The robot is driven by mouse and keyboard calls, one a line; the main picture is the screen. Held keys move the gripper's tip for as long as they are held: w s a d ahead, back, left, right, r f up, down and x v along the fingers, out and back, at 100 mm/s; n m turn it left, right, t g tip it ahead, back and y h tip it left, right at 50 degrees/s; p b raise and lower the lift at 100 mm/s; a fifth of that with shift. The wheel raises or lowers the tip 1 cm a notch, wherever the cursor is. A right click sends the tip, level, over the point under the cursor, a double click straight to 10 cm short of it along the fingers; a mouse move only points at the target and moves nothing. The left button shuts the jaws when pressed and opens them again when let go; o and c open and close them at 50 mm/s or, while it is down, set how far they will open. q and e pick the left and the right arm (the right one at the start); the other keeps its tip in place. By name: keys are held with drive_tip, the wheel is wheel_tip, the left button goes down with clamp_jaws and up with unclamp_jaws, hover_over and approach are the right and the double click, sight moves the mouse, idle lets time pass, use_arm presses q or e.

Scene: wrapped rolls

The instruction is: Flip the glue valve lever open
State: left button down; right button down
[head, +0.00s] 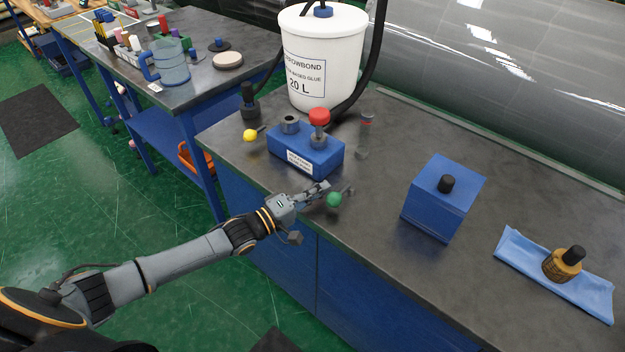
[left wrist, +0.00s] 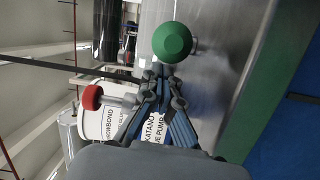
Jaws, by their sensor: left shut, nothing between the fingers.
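The blue glue pump block (head: 305,150) with a white label stands on the grey bench. A red knob (head: 319,117) tops its post; the red knob also shows in the left wrist view (left wrist: 92,97). A lever with a green ball knob (head: 333,200) is at the bench front; the green ball also shows in the left wrist view (left wrist: 173,42). A yellow ball knob (head: 250,135) on a short rod is at the block's left. My left gripper (head: 326,187) is shut and empty, right beside the green ball; I cannot tell whether they touch. My right gripper is out of view.
The white glue bucket (head: 322,60) with a black hose stands behind the block. A blue box (head: 443,200) and a brown pot (head: 562,265) on a blue cloth (head: 520,254) are to the right. A large grey roll (head: 510,80) lies behind.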

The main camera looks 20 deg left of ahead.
use_arm(q)
drive_tip(key=shift+s+d, duration=0.2)
drive_tip(key=shift+s, duration=0.1)
drive_tip(key=shift+f, duration=0.1)
drive_tip(key=shift+d, duration=0.1)
